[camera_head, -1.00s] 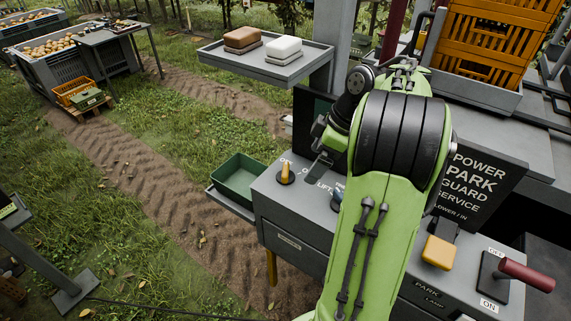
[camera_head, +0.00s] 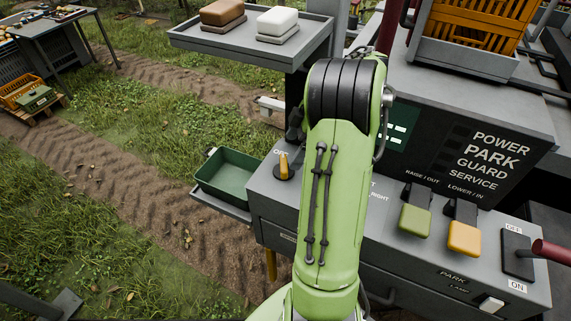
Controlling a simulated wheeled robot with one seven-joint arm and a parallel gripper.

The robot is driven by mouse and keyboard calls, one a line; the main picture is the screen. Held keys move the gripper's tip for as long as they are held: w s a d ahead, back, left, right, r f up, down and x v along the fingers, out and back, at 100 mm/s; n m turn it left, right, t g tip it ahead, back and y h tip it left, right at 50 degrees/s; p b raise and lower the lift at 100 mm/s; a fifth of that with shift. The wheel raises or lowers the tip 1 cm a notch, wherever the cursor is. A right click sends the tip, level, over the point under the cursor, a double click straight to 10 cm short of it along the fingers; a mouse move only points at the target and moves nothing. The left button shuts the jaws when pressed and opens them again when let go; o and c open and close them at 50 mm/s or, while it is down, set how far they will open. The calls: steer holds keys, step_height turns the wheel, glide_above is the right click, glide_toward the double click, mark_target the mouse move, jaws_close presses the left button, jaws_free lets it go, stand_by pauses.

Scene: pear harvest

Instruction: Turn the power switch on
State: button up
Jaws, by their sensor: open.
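A grey control panel (camera_head: 400,262) stands in front of me. At its left end is a round knob with a yellow handle (camera_head: 284,166), with a partly covered label that seems to read OFF. At its right end a dark red lever (camera_head: 552,250) sticks out from a black plate (camera_head: 516,254), with OFF printed above and ON below. A dark sign (camera_head: 484,160) reads POWER, PARK, GUARD, SERVICE. My green arm rises over the panel's middle and hides part of it. My gripper is hidden behind the arm.
A green paddle (camera_head: 415,220) and a yellow paddle (camera_head: 464,238) stand between my arm and the red lever. A green bin (camera_head: 240,176) is left of the panel. A tray with two blocks (camera_head: 262,40) hangs above it. Orange crates (camera_head: 480,22) are behind.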

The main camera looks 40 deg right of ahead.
mark_target(285, 163)
steer(key=b+x, duration=0.1)
steer(key=x, duration=0.5)
steer(key=shift+r, duration=0.1)
steer(key=c, duration=1)
steer(key=shift+m, duration=0.3)
steer(key=m+h+b, duration=0.1)
steer(key=m+b, duration=0.1)
steer(key=m+t+h+b, duration=0.1)
steer(key=m+b, duration=0.1)
steer(key=m, duration=0.1)
steer(key=shift+s+a, duration=0.1)
steer(key=shift+a, duration=0.05)
steer(key=m+h+b, duration=0.1)
steer(key=m, duration=0.2)
steer(key=m+h+b, duration=0.1)
steer(key=m, duration=0.2)
steer(key=shift+a+t, duration=0.2)
steer(key=shift+t, duration=0.1)
steer(key=shift+m, duration=0.3)
